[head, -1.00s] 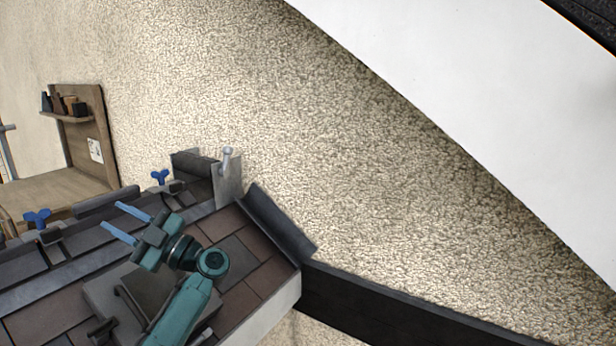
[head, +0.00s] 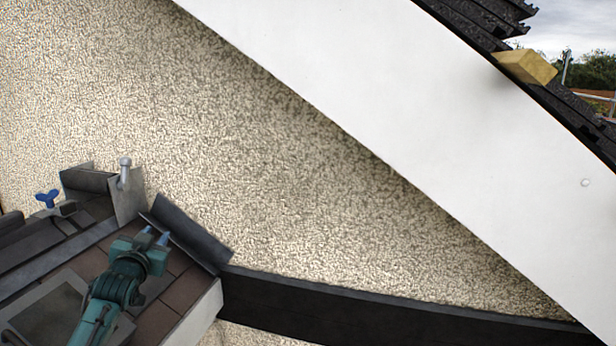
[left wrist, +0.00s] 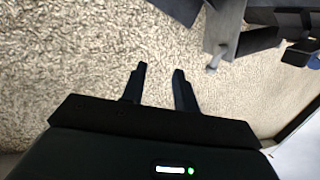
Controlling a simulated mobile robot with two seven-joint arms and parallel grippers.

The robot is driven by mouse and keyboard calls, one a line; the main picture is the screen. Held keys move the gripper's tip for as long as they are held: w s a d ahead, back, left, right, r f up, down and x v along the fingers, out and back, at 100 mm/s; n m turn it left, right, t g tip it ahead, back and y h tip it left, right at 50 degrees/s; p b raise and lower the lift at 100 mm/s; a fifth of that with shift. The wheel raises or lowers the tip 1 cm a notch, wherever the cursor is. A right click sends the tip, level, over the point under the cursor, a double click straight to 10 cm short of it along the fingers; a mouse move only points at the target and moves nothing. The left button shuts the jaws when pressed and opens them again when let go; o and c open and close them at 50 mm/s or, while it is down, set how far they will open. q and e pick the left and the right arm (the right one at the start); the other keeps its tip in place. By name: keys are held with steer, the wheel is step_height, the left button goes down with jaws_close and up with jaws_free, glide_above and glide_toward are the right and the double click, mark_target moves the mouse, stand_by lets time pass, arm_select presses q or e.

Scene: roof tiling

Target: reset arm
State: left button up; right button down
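My left gripper (head: 154,236) shows at the lower left of the head view, above the brown tiles of a small roof (head: 171,285). Its two blue-tipped fingers stand apart, with nothing visible between them. In the left wrist view the dark fingers of my left gripper (left wrist: 159,78) are also apart and empty, against the pebbled wall. My right gripper is in neither current view.
A dark upright flashing (head: 188,233) stands close to the right of the left gripper. A grey bracket with a bolt (head: 126,190) and a blue wing nut (head: 47,198) are behind it. A yellow block (head: 526,66) rests by the dark roof edge at the upper right.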

arm_select(q)
steer(key=s+d+f+m+g+h, duration=0.1)
steer(key=s+d+f, duration=0.3)
steer(key=f, duration=0.3)
steer(key=s+d+f+g+h, duration=0.1)
steer(key=s+d+f, duration=0.2)
steer(key=s+f, duration=0.25)
steer(key=s+d+f+g+h, duration=0.1)
steer(key=s+d+f, duration=0.3)
steer(key=s, duration=0.6)
steer(key=s+d+f+g+h, duration=0.1)
steer(key=s+d+f, duration=0.4)
steer(key=s, duration=0.5)
steer(key=s+d+f+g+h, duration=0.1)
steer(key=s+d+f, duration=0.4)
steer(key=s, duration=0.5)
steer(key=shift+d+n+g, duration=0.15)
steer(key=shift+n+g, duration=0.15)
steer(key=shift+g, duration=0.6)
